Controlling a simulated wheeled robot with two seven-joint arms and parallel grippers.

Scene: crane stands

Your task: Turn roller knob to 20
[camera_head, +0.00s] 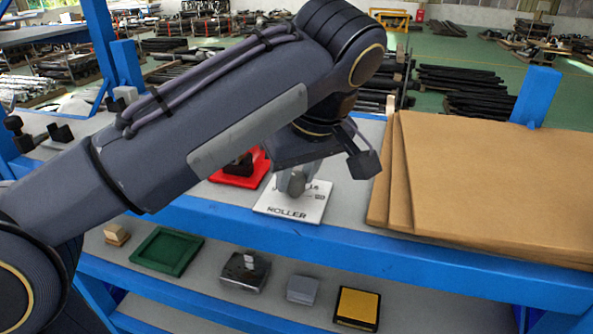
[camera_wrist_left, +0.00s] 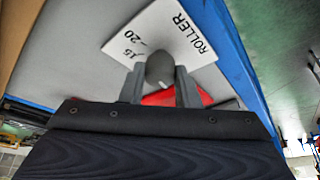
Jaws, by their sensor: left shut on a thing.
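The roller knob (camera_wrist_left: 160,68) is a dark grey round knob on a white plate (camera_head: 309,209) lettered ROLLER. The plate lies on the grey upper shelf near its front edge. In the left wrist view the plate (camera_wrist_left: 195,50) shows the marks 15 and 20; the knob's pointer is hidden. My left gripper (camera_wrist_left: 160,78) reaches down from above, its two fingers shut on the knob from both sides. In the head view the same gripper (camera_head: 296,182) partly covers the knob and the plate's marks. My right gripper is not in view.
A red base with a dark knob (camera_head: 240,167) stands just left of the plate. The lower shelf holds a green tray (camera_head: 167,251), a metal box (camera_head: 245,272), a grey block (camera_head: 303,290) and a yellow-topped box (camera_head: 357,308).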

